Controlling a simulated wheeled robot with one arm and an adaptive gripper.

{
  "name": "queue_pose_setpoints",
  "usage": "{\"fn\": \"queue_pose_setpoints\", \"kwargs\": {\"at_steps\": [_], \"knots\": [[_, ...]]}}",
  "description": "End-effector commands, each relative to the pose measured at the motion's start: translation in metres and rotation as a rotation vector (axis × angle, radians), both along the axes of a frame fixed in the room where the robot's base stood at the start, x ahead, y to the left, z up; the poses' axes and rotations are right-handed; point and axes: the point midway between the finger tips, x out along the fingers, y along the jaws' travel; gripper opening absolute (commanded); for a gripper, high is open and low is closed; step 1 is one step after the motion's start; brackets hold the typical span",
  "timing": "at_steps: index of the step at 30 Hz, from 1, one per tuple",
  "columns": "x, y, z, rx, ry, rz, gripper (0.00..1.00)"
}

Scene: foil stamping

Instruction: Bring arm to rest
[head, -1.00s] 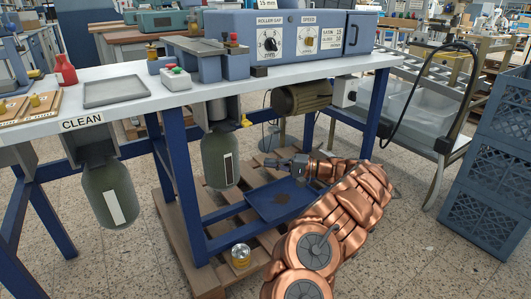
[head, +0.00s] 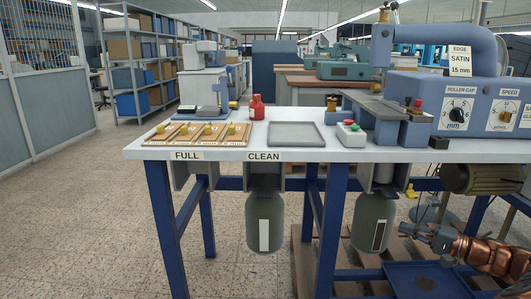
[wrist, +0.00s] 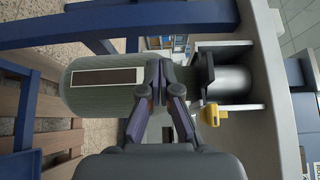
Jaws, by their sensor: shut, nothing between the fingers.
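My copper-coloured arm (head: 495,255) reaches in from the lower right of the head view, below the tabletop. My gripper (head: 404,229) points left, just right of the grey-green canister (head: 370,224) under the machine. In the wrist view my gripper (wrist: 158,68) is shut and empty, its fingertips together. The canister (wrist: 95,85) appears sideways behind the fingers, with a dark label. I cannot tell whether the fingertips touch it.
The white worktable (head: 330,150) on blue legs stands above my gripper. A blue tray (head: 425,280) lies low beneath it. A second canister (head: 264,225) hangs under the CLEAN label. A yellow valve handle (wrist: 211,114) is close right of the fingers. Open floor (head: 90,220) lies left.

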Motion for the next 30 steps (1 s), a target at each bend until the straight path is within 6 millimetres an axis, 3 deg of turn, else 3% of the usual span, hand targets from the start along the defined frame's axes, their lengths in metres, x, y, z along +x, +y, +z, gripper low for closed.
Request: {"fn": "queue_pose_setpoints", "kwargs": {"at_steps": [1, 3, 8, 15, 24, 30], "knots": [[0.003, 0.028, 0.033, -0.004, 0.001, 0.057, 0.00], [0.003, 0.061, 0.058, -0.017, 0.015, 0.125, 0.00], [-0.007, 0.137, 0.110, -0.065, 0.054, 0.275, 0.00], [-0.050, 0.237, 0.171, -0.184, 0.125, 0.485, 0.00], [-0.129, 0.326, 0.220, -0.405, 0.227, 0.685, 0.00], [-0.188, 0.358, 0.237, -0.583, 0.300, 0.773, 0.00]]}}
